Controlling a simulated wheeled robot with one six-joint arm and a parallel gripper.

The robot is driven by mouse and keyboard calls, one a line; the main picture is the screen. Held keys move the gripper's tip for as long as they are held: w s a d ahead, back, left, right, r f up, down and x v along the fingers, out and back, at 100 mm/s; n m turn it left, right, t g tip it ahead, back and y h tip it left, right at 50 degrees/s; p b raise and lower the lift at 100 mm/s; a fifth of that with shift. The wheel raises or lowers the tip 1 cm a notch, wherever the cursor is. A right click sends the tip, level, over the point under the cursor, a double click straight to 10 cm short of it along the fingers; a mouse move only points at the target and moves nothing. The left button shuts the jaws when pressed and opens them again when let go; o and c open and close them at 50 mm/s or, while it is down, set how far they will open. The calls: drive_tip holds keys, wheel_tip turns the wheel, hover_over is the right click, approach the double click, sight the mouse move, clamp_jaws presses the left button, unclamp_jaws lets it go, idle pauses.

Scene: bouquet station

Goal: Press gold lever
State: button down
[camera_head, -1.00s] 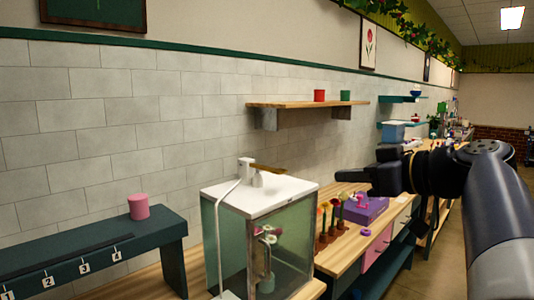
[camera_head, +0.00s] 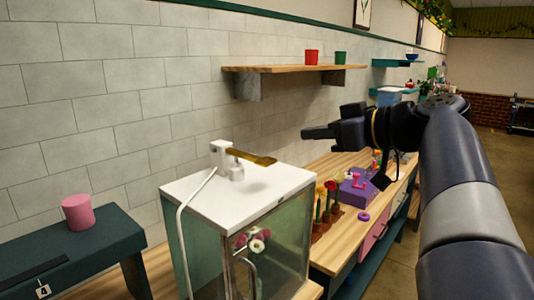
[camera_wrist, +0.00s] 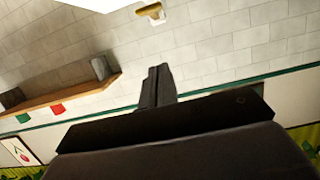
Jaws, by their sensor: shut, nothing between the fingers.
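The gold lever (camera_head: 252,157) sticks out to the right from a white fitting on top of a glass-sided cabinet with a white lid (camera_head: 225,195). In the wrist view the gold lever (camera_wrist: 150,10) shows small at the top edge, upside down, beyond my fingertips. My gripper (camera_head: 305,133) is shut and empty. In the head view it appears to the right of the lever and a little higher, apart from it. In the wrist view my gripper (camera_wrist: 158,72) has its fingers together.
A pink cup (camera_head: 77,212) stands on a dark green bench at the left. A wooden wall shelf (camera_head: 290,68) with a red cup (camera_head: 311,57) and a green cup (camera_head: 340,58) is above. Flowers and a purple box (camera_head: 355,190) are on the wooden counter at right.

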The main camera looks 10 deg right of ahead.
drive_tip(key=shift+w+a, duration=0.1)
drive_tip(key=p, duration=0.5)
hover_over(275, 194)
drive_tip(key=shift+f, duration=3.2)
drive_tip(key=shift+f+b, duration=0.4)
drive_tip(key=shift+b, duration=0.5)
wheel_tip(275, 194, down, 3)
drive_tip(key=t+y+b, duration=0.1)
drive_tip(key=b, duration=1.1)
drive_tip(key=shift+f+t, duration=0.15)
drive_tip(key=shift+t, duration=0.25)
wheel_tip(275, 194, down, 2)
drive_tip(key=t+y+b, duration=0.1)
drive_tip(key=b, duration=0.7)
drive_tip(key=shift+f, duration=0.1)
